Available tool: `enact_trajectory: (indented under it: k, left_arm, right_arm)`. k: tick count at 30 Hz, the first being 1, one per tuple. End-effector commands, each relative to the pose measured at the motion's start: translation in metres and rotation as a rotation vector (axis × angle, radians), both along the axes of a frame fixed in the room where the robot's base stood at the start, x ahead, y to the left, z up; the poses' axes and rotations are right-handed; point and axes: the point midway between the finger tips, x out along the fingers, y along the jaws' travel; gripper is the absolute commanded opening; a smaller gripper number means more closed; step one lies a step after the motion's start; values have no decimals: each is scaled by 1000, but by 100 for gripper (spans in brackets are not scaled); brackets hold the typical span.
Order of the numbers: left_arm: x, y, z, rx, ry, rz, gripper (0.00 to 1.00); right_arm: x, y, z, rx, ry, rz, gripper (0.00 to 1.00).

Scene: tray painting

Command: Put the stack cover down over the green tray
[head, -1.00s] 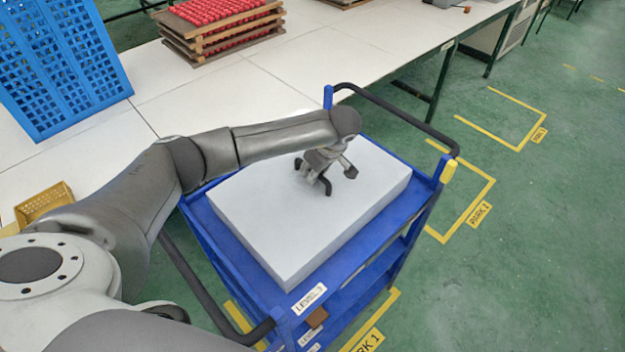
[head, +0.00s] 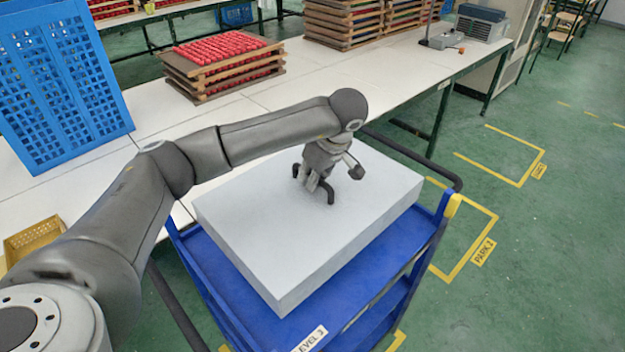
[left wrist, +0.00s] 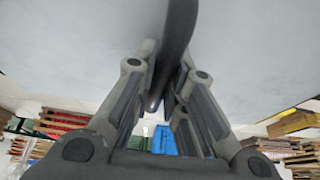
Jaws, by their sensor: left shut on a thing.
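The stack cover (head: 262,225) is a large pale grey box above the blue cart's top level, seemingly raised off it. Its dark handle (head: 329,194) stands up from its top face. My left gripper (head: 317,183) is shut on this handle. In the left wrist view, the handle (left wrist: 178,35) runs between the fingers (left wrist: 160,100), and the cover's pale face (left wrist: 75,45) fills the top. I cannot make out a green tray; the cover hides what is beneath it. My right gripper is not in view.
The blue cart (head: 395,245) has a dark handle rail (head: 410,153) on its far side. The white table (head: 262,115) behind it holds a blue crate (head: 60,90), a stack with red items (head: 222,60), more stacked trays (head: 345,22) and a yellow basket (head: 33,237). Open green floor lies right.

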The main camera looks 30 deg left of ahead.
Motion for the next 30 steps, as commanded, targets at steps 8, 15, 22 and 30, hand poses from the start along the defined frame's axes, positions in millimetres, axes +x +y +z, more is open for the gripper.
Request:
enact_trajectory:
  k: [8, 15, 22, 30]
  left_arm:
    - [1, 0, 24, -1, -5, 0, 0]
    - [1, 0, 59, -1, -5, 1, 0]
    - [1, 0, 87, 0, -3, 1, 0]
    - [1, 0, 91, 0, -3, 1, 0]
  right_arm:
    - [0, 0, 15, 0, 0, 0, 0]
    - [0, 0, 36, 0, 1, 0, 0]
    - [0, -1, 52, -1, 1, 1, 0]
    - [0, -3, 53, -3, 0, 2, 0]
